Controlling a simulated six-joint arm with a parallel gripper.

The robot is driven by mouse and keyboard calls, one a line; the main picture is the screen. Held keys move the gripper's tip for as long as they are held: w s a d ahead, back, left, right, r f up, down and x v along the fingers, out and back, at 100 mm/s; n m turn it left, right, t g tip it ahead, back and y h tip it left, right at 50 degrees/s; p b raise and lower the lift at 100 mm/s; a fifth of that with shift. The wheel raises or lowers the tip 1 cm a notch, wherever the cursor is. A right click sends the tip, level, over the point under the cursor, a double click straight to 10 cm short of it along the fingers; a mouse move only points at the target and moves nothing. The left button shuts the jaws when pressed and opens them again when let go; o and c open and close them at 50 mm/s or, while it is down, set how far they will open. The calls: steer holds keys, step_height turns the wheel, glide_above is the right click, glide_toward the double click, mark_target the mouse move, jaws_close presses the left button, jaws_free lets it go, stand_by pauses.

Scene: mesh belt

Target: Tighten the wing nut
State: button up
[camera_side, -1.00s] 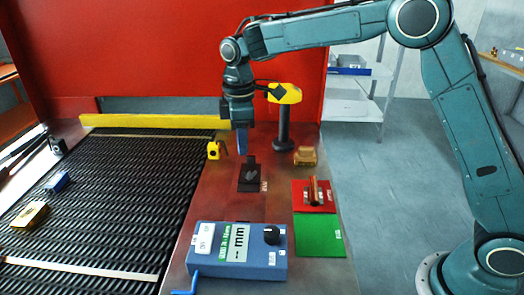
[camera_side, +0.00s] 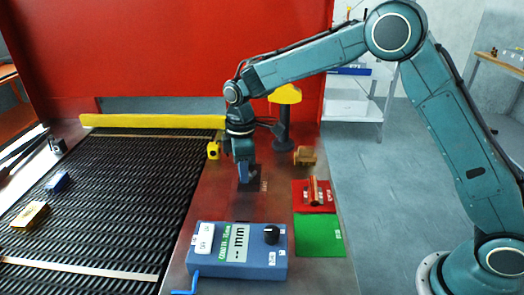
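My gripper (camera_side: 243,176) points down over the small black block (camera_side: 256,184) on the brown metal table beside the belt. Its blue fingers cover part of the block, and I cannot tell whether they touch it. The finger gap is too small to make out. I cannot make out a wing nut for certain; the part on top of the black block is hidden behind the fingers.
A blue gauge box (camera_side: 238,250) with a dial stands in front. Right of it lie a green mat (camera_side: 319,236) and a red mat (camera_side: 329,200) bearing brown parts. A brass block (camera_side: 305,156) and yellow-headed post (camera_side: 283,125) stand behind. The mesh belt (camera_side: 110,190) is left.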

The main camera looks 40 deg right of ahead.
jaws_close()
steer(key=shift+d, duration=0.1)
steer(key=shift+d+m, duration=0.1)
steer(key=shift+m, duration=0.6)
steer(key=shift+f, duration=0.1)
jaws_free()
steer(key=shift+w+r, duration=0.1)
steer(key=shift+r, duration=0.1)
